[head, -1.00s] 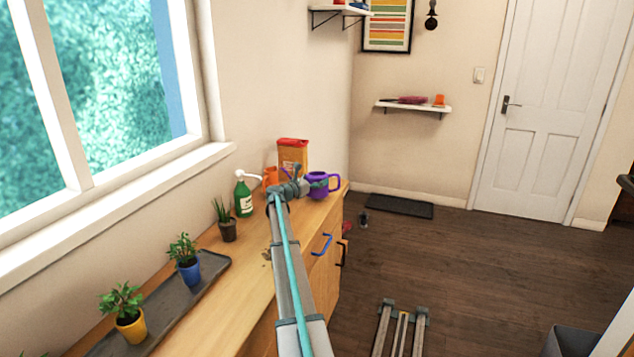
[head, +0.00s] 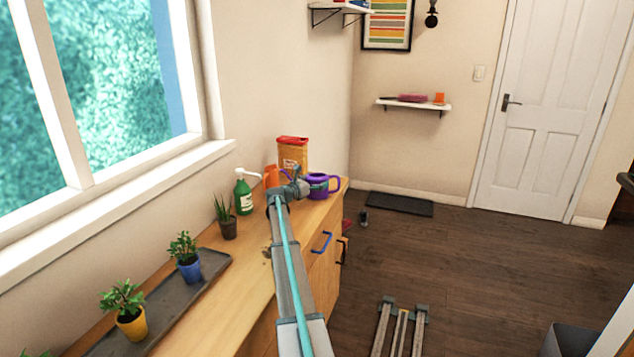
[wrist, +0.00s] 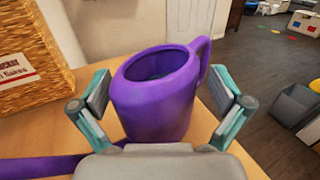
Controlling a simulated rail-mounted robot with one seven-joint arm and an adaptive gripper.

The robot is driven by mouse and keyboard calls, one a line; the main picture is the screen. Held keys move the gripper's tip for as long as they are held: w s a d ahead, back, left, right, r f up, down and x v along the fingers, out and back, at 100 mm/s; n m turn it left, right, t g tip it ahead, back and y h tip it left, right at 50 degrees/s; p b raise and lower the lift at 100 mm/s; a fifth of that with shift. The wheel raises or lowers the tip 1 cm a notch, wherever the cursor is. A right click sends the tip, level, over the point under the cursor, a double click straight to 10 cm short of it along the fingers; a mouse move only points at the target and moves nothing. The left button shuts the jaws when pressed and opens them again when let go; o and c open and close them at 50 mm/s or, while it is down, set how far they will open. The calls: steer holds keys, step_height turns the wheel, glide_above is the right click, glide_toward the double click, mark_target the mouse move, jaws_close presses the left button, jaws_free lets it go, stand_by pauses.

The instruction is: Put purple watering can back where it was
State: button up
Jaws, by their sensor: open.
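The purple watering can (head: 321,188) stands upright at the far right end of the wooden counter. In the wrist view the watering can (wrist: 158,92) sits between the two fingers, with its handle toward the upper right and its spout running to the lower left. My gripper (wrist: 160,100) is open around the can, with a finger on each side. In the head view my gripper (head: 315,183) reaches the can from the left and hides part of it.
An orange box (head: 293,153) stands behind the can, and an orange object (head: 270,176) is partly hidden beside it. A green pump bottle (head: 244,195) and potted plants line the counter (head: 250,262). The counter's edge drops off just right of the can.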

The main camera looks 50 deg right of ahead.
steer(key=shift+r, duration=0.15)
steer(key=shift+a, duration=0.3)
steer(key=a, duration=0.3)
steer(key=w+a+b, duration=0.1)
steer(key=a, duration=0.3)
steer(key=a+b, duration=0.1)
steer(key=a, duration=0.3)
steer(key=shift+w+a, duration=0.15)
steer(key=shift+w, duration=0.1)
